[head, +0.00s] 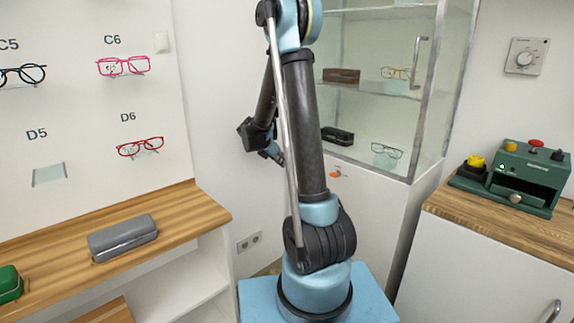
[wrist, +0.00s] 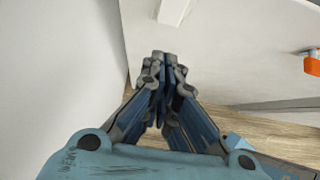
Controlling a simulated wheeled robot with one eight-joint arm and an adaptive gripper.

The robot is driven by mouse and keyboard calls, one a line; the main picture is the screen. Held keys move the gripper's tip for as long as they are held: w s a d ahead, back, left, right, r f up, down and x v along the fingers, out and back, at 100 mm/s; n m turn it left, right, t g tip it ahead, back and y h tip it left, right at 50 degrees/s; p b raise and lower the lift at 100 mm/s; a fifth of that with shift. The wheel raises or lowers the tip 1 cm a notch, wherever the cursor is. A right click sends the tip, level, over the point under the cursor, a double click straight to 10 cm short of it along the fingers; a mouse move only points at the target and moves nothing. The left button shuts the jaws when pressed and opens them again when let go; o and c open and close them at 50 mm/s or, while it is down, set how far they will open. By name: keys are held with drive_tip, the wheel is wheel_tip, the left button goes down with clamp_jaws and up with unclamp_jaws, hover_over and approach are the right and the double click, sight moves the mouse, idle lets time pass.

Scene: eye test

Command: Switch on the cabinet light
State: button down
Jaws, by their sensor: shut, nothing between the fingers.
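The cabinet (head: 390,150) is a glass case with shelves on a white base, behind my arm in the head view. A small orange part (head: 336,174) sits on the white base just below the glass. An orange piece on a grey mount (wrist: 312,65) shows at the right edge of the wrist view; it looks like the same part. I cannot tell if it is the light switch. My gripper (wrist: 163,62) is shut and empty, apart from the orange piece and to its left in the wrist view. In the head view my arm largely hides the gripper.
A wall dial (head: 525,57) is at the right, above a green device (head: 520,177) on a wooden counter (head: 450,208). A grey case (head: 123,238) lies on the left shelf. A wall socket (head: 249,243) is low behind my arm.

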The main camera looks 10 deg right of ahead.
drive_tip(key=v, duration=0.7)
drive_tip(key=shift+s+a, duration=0.2)
drive_tip(key=shift+a, duration=0.1)
drive_tip(key=shift+r, duration=0.1)
drive_tip(key=s+d+r+m+g+y, duration=0.1)
drive_tip(key=s+d+m+y, duration=0.1)
drive_tip(key=s+m, duration=0.65)
drive_tip(key=s+d+r+m+g+y, duration=0.1)
drive_tip(key=s+d+r+m+y, duration=0.15)
drive_tip(key=s, duration=1.05)
drive_tip(key=s+a+f+m+y, duration=0.1)
drive_tip(key=s+f+m, duration=0.3)
drive_tip(key=s+m, duration=0.2)
drive_tip(key=s+a+f+m+y, duration=0.1)
drive_tip(key=s+f+m+y, duration=0.1)
drive_tip(key=s+f+m, duration=0.2)
drive_tip(key=shift+s+a+m, duration=0.3)
drive_tip(key=shift+s+m, duration=1.2)
drive_tip(key=shift+s, duration=2.3)
